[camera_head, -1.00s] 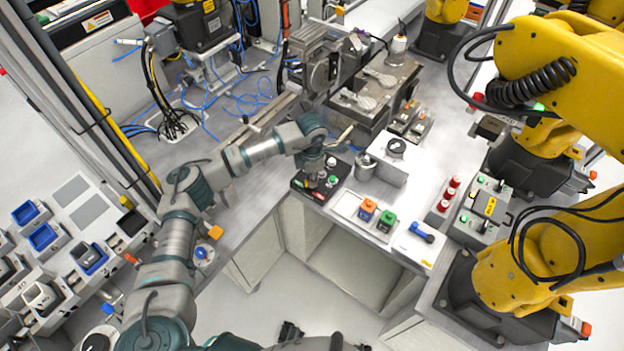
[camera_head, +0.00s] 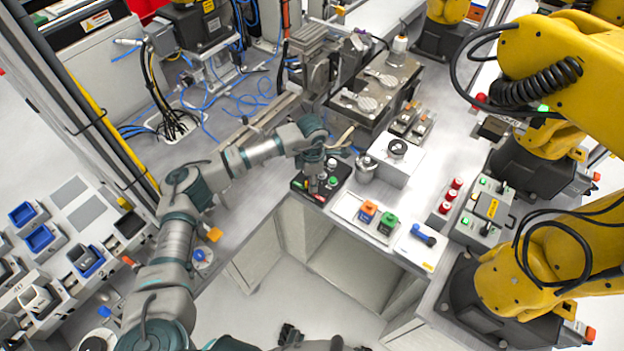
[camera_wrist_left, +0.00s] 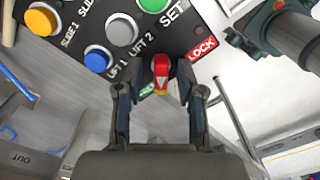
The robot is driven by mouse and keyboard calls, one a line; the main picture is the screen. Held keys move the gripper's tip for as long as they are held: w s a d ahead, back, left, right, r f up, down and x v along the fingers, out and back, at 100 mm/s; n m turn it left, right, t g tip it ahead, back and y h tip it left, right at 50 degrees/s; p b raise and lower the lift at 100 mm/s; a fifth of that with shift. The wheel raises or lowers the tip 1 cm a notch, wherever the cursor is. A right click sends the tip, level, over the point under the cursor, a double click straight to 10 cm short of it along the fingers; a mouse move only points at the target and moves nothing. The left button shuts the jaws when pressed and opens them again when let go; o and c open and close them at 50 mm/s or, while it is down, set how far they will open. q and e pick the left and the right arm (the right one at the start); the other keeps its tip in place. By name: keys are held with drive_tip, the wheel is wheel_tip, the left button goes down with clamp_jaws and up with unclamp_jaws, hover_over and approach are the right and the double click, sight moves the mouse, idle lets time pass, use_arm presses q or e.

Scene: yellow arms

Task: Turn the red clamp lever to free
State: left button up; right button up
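The red clamp lever (camera_wrist_left: 160,72) stands on a black control panel (camera_wrist_left: 72,22), seen in the left wrist view. It lies between the red LOCK label (camera_wrist_left: 202,48) and a green label (camera_wrist_left: 147,91) that is mostly hidden. My left gripper (camera_wrist_left: 161,92) is open, with one finger on each side of the lever. Gaps show on both sides, and I see no clear contact. In the head view my left gripper (camera_head: 314,168) is over the panel (camera_head: 326,195) at the bench edge and hides the lever. My right gripper does not show.
A metal canister (camera_head: 366,171) stands just right of the panel. A tray with orange and green switches (camera_head: 368,209) lies in front. Yellow robot arms (camera_head: 545,245) stand at the right.

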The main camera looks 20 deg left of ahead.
use_arm(q)
wheel_tip(320, 180, up, 12)
drive_tip(key=shift+w, duration=0.15)
idle(0.5)
idle(0.4)
